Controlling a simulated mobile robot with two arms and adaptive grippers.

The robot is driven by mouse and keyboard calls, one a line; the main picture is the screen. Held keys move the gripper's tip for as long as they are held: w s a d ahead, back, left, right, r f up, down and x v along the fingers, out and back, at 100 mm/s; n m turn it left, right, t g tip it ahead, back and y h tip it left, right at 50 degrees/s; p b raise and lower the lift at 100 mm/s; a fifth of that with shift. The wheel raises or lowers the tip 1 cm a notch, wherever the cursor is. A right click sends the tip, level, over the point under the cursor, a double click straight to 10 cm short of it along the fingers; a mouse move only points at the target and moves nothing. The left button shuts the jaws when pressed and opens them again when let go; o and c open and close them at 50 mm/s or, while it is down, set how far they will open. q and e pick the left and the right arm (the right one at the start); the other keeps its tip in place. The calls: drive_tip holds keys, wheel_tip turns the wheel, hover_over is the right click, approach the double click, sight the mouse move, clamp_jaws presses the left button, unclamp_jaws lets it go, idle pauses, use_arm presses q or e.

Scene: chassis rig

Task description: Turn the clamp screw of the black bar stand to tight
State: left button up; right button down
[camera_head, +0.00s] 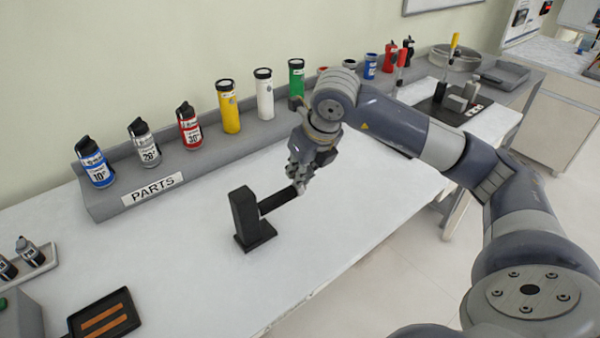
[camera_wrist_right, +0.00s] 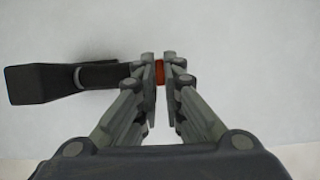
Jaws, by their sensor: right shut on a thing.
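The black bar stand (camera_head: 246,215) stands upright on the white table, with a black bar (camera_head: 277,202) reaching out to the right from its post. My right gripper (camera_head: 299,184) is at the far end of that bar. In the right wrist view the stand (camera_wrist_right: 40,83) lies at the left, with a grey ring where the bar meets it. My left gripper is not in view.
A grey parts rack (camera_head: 105,208) with several coloured bottles runs along the wall behind. A dark tray (camera_head: 104,317) with orange-brown strips lies at the front left. The white table (camera_head: 345,215) around the stand is clear.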

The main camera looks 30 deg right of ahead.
idle(0.3)
drive_tip(key=c, duration=1.7)
unclamp_jaws()
drive_tip(key=shift+r, duration=0.15)
drive_tip(key=v, duration=1.1)
drive_tip(key=shift+s+a+r, duration=0.1)
drive_tip(key=shift+s+r, duration=0.05)
drive_tip(key=shift+r, duration=0.25)
